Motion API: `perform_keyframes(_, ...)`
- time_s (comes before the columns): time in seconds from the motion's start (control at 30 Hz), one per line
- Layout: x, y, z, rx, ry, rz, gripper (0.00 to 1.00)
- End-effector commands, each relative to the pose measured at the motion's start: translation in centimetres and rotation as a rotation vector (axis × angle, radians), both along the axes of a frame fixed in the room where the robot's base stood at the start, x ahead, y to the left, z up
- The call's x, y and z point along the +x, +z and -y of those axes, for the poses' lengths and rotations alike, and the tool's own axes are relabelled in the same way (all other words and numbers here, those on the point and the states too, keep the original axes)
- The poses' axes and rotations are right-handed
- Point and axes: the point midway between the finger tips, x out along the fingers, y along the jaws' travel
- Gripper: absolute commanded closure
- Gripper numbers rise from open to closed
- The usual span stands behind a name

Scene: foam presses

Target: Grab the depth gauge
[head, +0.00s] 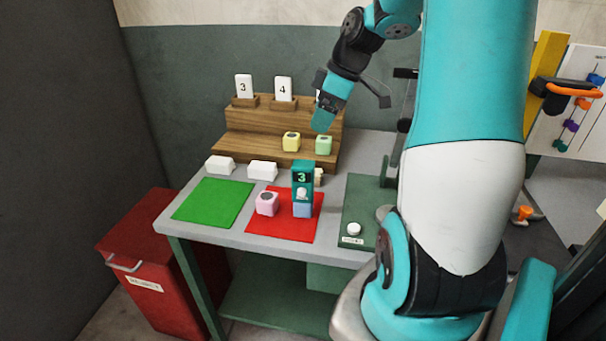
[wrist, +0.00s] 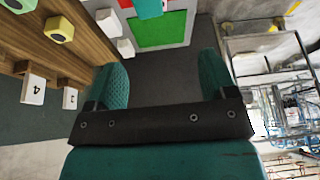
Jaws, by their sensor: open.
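The depth gauge appears to be the dark green upright device (head: 302,174) with a "3" on its face. It stands over a blue foam block (head: 302,209) on the red mat (head: 280,232). In the wrist view a teal piece at the top edge (wrist: 148,8) looks like part of it, mostly cut off. My gripper (head: 322,118) is above the wooden rack, higher than the gauge and apart from it. In the wrist view my gripper (wrist: 165,82) has its fingers wide apart, with nothing between them.
A pink block (head: 267,204) sits left of the gauge. A green mat (head: 213,202) and white blocks (head: 262,170) lie further left. The wooden rack (head: 262,120) behind holds yellow (head: 291,141) and green (head: 323,145) blocks and number cards. A red bin (head: 150,250) stands at left.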

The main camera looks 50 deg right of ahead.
Motion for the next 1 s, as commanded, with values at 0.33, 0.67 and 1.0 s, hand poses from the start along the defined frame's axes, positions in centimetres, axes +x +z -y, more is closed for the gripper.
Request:
perform_keyframes(0.33, 0.5, -3.7, 1.7, -0.011, 0.003, 0.011, 0.22)
perform_keyframes(0.67, 2.7, -10.0, 0.2, -0.014, 0.001, 0.012, 0.22)
perform_keyframes(1.0, 3.4, -12.7, -0.6, -0.013, 0.001, 0.010, 0.22)
